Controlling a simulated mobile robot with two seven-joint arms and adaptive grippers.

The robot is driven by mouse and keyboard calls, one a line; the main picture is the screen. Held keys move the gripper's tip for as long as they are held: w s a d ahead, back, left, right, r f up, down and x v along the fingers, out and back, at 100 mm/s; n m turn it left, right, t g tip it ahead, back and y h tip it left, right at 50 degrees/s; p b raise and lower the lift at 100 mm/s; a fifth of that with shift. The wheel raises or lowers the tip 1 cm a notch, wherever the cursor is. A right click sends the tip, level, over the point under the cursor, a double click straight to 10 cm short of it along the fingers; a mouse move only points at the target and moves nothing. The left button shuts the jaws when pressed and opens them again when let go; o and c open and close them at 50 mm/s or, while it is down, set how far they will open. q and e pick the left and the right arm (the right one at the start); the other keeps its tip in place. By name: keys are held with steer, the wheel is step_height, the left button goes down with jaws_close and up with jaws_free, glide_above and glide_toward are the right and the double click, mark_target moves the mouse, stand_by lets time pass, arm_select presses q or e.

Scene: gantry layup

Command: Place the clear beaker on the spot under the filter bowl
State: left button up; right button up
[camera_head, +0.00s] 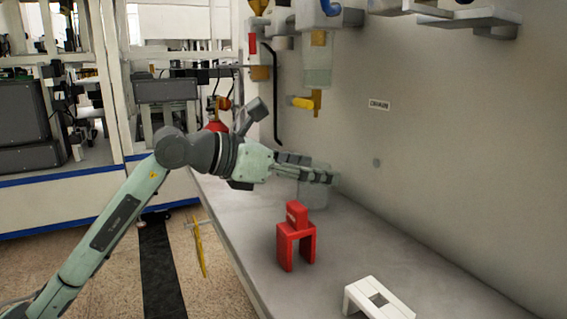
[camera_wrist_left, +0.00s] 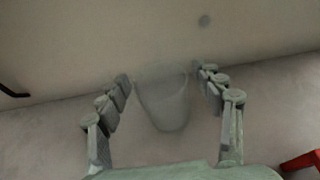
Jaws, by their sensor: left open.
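The clear beaker (camera_head: 314,196) stands on the grey bench near the wall. In the left wrist view the beaker (camera_wrist_left: 164,105) is faint and shows between the fingers. My left gripper (camera_head: 322,173) is open, with its fingers at the upper part of the beaker. In the left wrist view my left gripper (camera_wrist_left: 164,78) has a finger on each side of the beaker, with visible gaps. A clear filter bowl (camera_head: 317,70) hangs on the wall, with a yellow drain valve (camera_head: 304,102) below it. The spot under it is largely hidden by my arm.
A red stand (camera_head: 296,240) is on the bench in front of the beaker. A white stand (camera_head: 378,300) is nearer the front. The grey bench (camera_head: 255,225) has bare room left of the red stand. Wall brackets (camera_head: 468,17) jut out at upper right.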

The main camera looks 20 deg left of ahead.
arm_select(q)
steer(key=b+v, duration=0.2)
steer(key=v, duration=0.8)
steer(key=shift+a, duration=0.1)
steer(key=shift+s+a+r, duration=0.25)
steer(key=shift+s+a, duration=0.15)
steer(key=shift+s, duration=0.1)
arm_select(e)
steer(key=shift+d+v, duration=0.2)
steer(key=shift+v, duration=1.15)
steer(key=shift+d+v, duration=0.15)
steer(key=shift+v, duration=1.2)
